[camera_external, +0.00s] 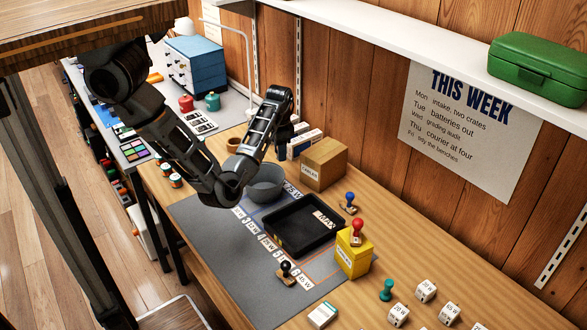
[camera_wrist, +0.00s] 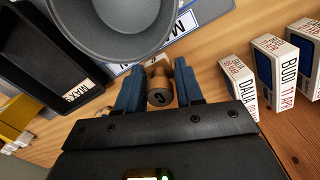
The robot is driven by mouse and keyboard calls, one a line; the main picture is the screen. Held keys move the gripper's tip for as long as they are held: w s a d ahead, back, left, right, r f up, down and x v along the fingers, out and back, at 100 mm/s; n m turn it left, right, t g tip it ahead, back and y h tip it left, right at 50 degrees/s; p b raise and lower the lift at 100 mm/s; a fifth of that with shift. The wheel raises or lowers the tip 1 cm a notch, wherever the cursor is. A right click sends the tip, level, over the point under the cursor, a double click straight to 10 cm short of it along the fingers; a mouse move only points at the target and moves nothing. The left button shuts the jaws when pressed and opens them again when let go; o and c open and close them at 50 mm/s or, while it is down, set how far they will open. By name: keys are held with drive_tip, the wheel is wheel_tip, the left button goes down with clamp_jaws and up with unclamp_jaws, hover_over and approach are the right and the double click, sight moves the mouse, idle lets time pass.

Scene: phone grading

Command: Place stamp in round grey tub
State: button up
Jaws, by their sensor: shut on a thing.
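The round grey tub (camera_external: 265,186) stands on the grey mat, beside the black tray. In the wrist view the tub (camera_wrist: 108,38) is large at the top, just beyond my fingers. My gripper (camera_wrist: 158,84) is shut on a small brown, rounded thing with a dark spot, which looks like a wooden stamp (camera_wrist: 159,98). In the external view my gripper (camera_external: 282,150) points down behind the tub, by the white boxes, and the held thing is hidden there. Other stamps stand apart: blue-handled (camera_external: 349,202), red-handled (camera_external: 357,230), black-handled (camera_external: 286,273) and teal (camera_external: 386,290).
A black tray (camera_external: 275,243) lies right of the tub. A cardboard box (camera_external: 322,166) stands close behind it. White labelled boxes (camera_wrist: 272,72) stand right of my fingers in the wrist view. A yellow box (camera_external: 352,259) and several white cubes (camera_external: 426,290) are at front right.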

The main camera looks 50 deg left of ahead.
idle(0.4)
drive_tip(key=shift+w+r+n, duration=0.15)
drive_tip(key=shift+r+n, duration=0.2)
drive_tip(key=shift+n, duration=0.15)
drive_tip(key=r+n, duration=0.1)
drive_tip(key=n, duration=0.1)
drive_tip(key=r+n, duration=0.1)
drive_tip(key=n, duration=0.1)
drive_tip(key=r+n, duration=0.1)
drive_tip(key=n, duration=0.1)
drive_tip(key=shift+w+a+r, duration=0.15)
drive_tip(key=shift+w+r, duration=0.05)
drive_tip(key=shift+w, duration=0.15)
drive_tip(key=n, duration=0.1)
drive_tip(key=r+n, duration=0.1)
drive_tip(key=n, duration=0.3)
drive_tip(key=shift+s+a+r+b, duration=0.15)
drive_tip(key=shift+s+r+b, duration=0.2)
drive_tip(key=shift+s+r, duration=0.05)
drive_tip(key=s+d+n, duration=0.2)
drive_tip(key=s+n, duration=0.6)
drive_tip(key=n, duration=0.7)
drive_tip(key=f+b, duration=0.9)
drive_tip(key=shift+s+f, duration=0.2)
drive_tip(key=shift+f, duration=0.4)
clamp_jaws()
